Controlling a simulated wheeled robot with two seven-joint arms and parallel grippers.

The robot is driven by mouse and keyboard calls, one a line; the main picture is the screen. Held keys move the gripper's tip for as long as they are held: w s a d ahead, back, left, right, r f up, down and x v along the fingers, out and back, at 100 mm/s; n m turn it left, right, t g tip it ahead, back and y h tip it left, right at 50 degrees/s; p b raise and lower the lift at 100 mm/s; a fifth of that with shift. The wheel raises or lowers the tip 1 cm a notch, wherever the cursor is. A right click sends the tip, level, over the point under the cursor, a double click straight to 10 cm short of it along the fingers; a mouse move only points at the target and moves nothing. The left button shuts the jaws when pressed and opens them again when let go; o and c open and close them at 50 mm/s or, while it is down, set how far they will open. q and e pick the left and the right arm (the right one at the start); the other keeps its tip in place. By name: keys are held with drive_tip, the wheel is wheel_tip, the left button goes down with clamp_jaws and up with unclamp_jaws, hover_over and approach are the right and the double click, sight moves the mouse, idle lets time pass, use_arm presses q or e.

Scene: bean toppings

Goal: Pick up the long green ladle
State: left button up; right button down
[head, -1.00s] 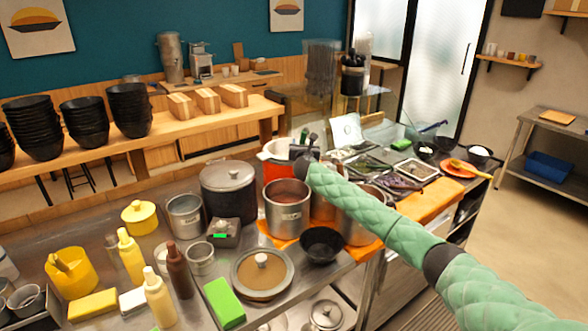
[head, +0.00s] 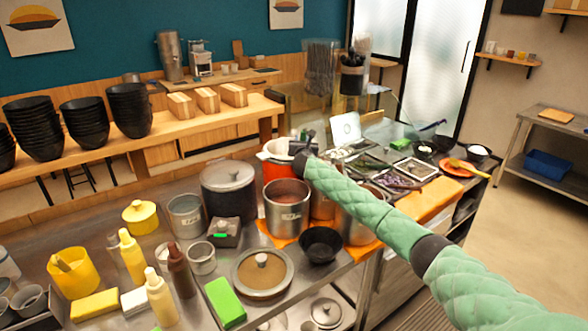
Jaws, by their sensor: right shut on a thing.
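My right gripper (head: 304,143) is small and dark at the end of the green quilted arm. It is over the right side of an orange pot with a white rim (head: 273,152). It is shut on a thin dark handle, which I take to be the long green ladle (head: 309,133). Only a short upper piece of the handle shows. The ladle's bowl and lower part are hidden, so I cannot tell how deep it sits in the pot. My left gripper is not in view.
A steel pot of brown sauce (head: 287,205) stands in front of the orange pot, and a lidded black pot (head: 229,190) is to its left. A black bowl (head: 321,245) is nearer. Trays (head: 414,170) of toppings lie to the right. The counter is crowded.

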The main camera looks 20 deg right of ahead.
drive_tip(key=shift+r, duration=0.1)
